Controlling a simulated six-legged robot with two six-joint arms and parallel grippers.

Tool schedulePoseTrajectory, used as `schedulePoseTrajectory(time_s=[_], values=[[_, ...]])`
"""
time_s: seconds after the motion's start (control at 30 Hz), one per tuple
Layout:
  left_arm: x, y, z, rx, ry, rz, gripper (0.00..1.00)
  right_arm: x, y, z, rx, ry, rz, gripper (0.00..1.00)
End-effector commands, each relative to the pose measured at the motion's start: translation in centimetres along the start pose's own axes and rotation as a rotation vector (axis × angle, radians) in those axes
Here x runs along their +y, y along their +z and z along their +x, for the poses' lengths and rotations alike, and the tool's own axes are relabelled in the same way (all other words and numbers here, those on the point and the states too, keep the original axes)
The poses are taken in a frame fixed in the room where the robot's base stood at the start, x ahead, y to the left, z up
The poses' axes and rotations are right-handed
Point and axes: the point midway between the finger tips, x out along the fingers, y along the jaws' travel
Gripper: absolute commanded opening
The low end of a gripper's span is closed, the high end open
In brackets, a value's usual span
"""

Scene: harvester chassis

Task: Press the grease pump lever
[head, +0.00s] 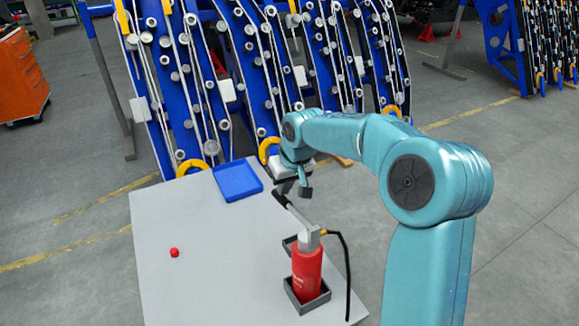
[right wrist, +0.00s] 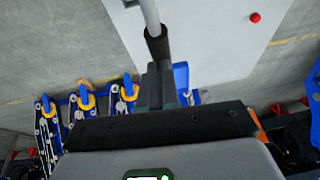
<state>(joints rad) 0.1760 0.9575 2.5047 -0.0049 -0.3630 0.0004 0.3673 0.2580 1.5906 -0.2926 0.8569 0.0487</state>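The grease pump is a red cylinder (head: 307,272) with a grey head, upright in a dark square holder on the table. Its lever (head: 293,213) slopes up and left from the head and ends in a black grip. My left gripper is not in view.
The grey table (head: 200,270) carries a blue tray (head: 237,181) at the back and a small red cap (head: 174,253) at left. A black hose (head: 346,265) hangs beside the pump. Blue harvester frames (head: 260,70) stand behind. The table's left side is mostly clear.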

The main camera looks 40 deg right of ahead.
Motion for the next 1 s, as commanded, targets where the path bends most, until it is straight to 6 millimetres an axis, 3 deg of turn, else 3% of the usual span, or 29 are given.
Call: schedulePoseTrajectory(time_s=[0.37,0.53,0.67,1.0], values=[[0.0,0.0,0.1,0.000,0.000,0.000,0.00,0.0,0.7,0.8,-0.029,0.000,-0.002,0.00],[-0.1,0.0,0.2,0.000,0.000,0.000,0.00,0.0,0.6,-0.1,-0.026,0.000,-0.002,0.00],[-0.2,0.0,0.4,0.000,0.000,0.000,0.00,0.0,0.4,-2.7,-0.017,0.001,-0.001,0.00],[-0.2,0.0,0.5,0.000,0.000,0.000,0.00,-0.1,0.1,-11.4,-0.004,0.000,-0.001,0.00]])
